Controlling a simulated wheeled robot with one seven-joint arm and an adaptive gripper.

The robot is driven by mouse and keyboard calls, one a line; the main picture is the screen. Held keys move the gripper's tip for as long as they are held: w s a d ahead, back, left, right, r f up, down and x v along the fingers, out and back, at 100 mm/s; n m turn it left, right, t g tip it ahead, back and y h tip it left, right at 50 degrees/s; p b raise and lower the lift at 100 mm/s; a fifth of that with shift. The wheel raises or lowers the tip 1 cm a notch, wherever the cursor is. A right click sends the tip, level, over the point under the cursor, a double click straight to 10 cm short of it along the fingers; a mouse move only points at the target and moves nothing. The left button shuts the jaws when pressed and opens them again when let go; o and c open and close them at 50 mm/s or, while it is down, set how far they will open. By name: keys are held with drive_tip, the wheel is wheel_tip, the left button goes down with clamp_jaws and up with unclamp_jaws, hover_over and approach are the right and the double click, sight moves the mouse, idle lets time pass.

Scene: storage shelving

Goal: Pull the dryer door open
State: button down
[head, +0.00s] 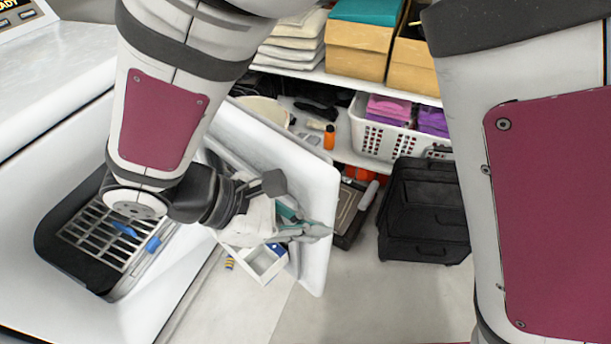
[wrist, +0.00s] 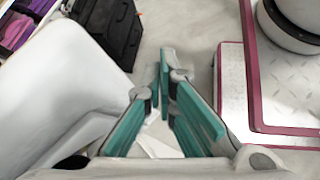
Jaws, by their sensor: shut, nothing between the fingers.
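The white dryer (head: 60,125) stands at the left, its dark opening (head: 62,240) exposed. The dryer door (head: 318,195) is swung well open and stands out from the body to the right. My gripper (head: 318,233) is at the inner side of the door, near its outer edge, with the fingers pointing past that edge. In the wrist view the teal fingers (wrist: 166,72) come together at their tips and hold nothing. The door (wrist: 60,90) fills the left of that view, close beside the fingers. I cannot tell whether they touch. My arm hides the door's hinge side.
Shelving behind holds cardboard boxes (head: 360,48), folded cloths (head: 292,45) and a white basket (head: 385,138). A black case (head: 425,212) stands on the floor right of the door. A small white box (head: 262,262) is low beside the door. Floor in front (head: 345,310) is clear.

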drive_tip(key=s+a+f+n+t+y, duration=0.2)
drive_tip(key=s+a+f+n+t, duration=0.3)
drive_tip(key=a+f+n+t, duration=0.3)
drive_tip(key=w+d+f+n+g+b, duration=0.1)
drive_tip(key=w+d+f+b, duration=0.2)
drive_tip(key=w+d, duration=0.4)
drive_tip(key=shift+w+d+f, duration=0.3)
drive_tip(key=shift+w+f, duration=0.6)
drive_tip(key=shift+w, duration=0.1)
